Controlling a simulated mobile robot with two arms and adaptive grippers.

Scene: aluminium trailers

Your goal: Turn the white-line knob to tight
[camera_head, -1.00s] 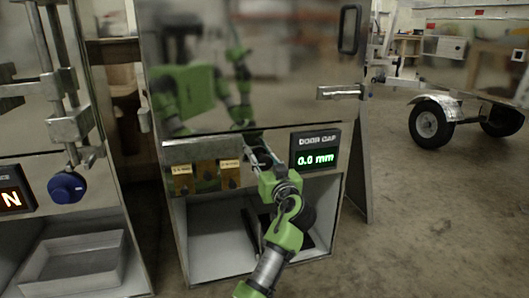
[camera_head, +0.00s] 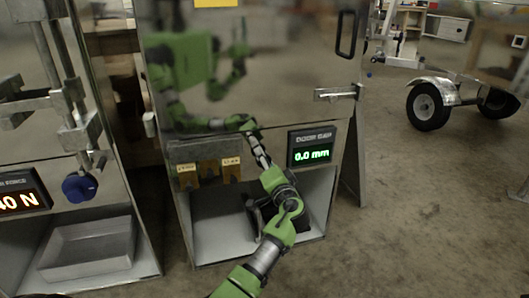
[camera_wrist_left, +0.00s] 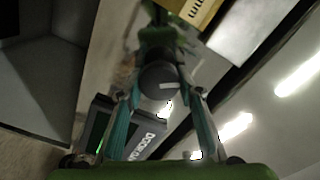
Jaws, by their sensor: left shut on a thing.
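The knob (camera_wrist_left: 160,80) is a dark round cap with a short white line, seen end-on in the left wrist view. My left gripper (camera_wrist_left: 160,92) has its two fingers on either side of it and is shut on it. In the head view my left gripper (camera_head: 257,148) reaches the lower front of the metal cabinet, left of the door gap display. The knob is hidden there. The door gap display (camera_head: 312,147) reads 0.0 mm and also shows in the left wrist view (camera_wrist_left: 143,146). My right gripper is not in view.
Yellow-tagged brown blocks (camera_head: 208,171) sit left of my gripper, above an open bay. A latch bar (camera_head: 335,94) projects at the door's right. At left stand a blue knob (camera_head: 80,187), a force display (camera_head: 22,199) and a grey tray (camera_head: 90,272). Floor at right is open before a trailer wheel (camera_head: 427,107).

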